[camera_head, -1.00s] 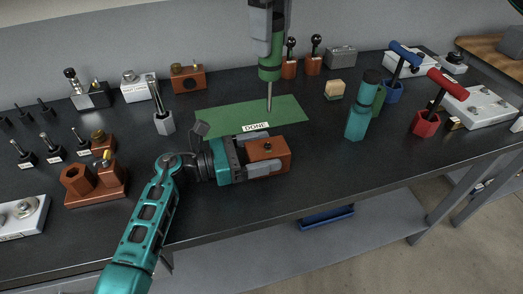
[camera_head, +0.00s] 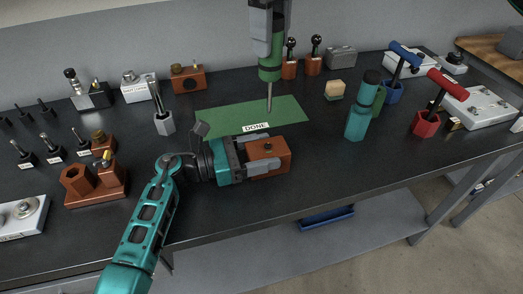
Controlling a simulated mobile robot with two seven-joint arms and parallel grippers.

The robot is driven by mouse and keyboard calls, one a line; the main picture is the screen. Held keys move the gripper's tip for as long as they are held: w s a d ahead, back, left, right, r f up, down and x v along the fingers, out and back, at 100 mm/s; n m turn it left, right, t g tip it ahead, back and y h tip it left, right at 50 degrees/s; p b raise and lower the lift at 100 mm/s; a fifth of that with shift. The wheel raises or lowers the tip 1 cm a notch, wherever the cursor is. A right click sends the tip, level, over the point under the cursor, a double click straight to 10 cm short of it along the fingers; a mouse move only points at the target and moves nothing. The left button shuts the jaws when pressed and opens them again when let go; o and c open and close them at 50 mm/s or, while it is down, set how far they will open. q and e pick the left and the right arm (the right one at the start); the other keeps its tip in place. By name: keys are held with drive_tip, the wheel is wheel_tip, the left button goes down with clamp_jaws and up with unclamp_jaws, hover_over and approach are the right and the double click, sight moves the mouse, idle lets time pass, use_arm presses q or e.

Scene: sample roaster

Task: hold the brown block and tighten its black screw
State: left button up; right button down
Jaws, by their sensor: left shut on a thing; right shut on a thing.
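The brown block (camera_head: 282,152) is at the middle of the black bench, just in front of the green mat. My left gripper (camera_head: 262,157) is shut on it, its fingers along the block's near and far sides. A small dark spot on the block's top seems to be the black screw (camera_head: 268,147); how far in it sits is too small to tell. My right gripper (camera_head: 268,18) comes down from the top edge, shut on a green-handled screwdriver (camera_head: 270,72). The screwdriver points down, its tip over the mat in the picture and apart from the screw.
The green mat (camera_head: 225,119) bears a "DONE" label and no blocks. Brown blocks on a stand (camera_head: 112,190) and labelled bits are at the left. A teal bottle-like tool (camera_head: 357,124), a sponge (camera_head: 335,90) and T-handled tools in blue and red holders (camera_head: 424,124) stand at the right.

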sight(269, 83)
drive_tip(key=shift+f, duration=0.1)
idle(0.3)
drive_tip(key=shift+m, duration=0.5)
drive_tip(key=shift+f, duration=3.2)
drive_tip(key=n, duration=0.4)
drive_tip(key=shift+a+n, duration=0.1)
drive_tip(key=shift+n, duration=0.2)
drive_tip(key=n, duration=0.3)
drive_tip(key=shift+n, duration=0.4)
drive_tip(key=n, duration=0.5)
drive_tip(key=shift+n, duration=0.3)
drive_tip(key=n, duration=0.4)
drive_tip(key=shift+f, duration=1.1)
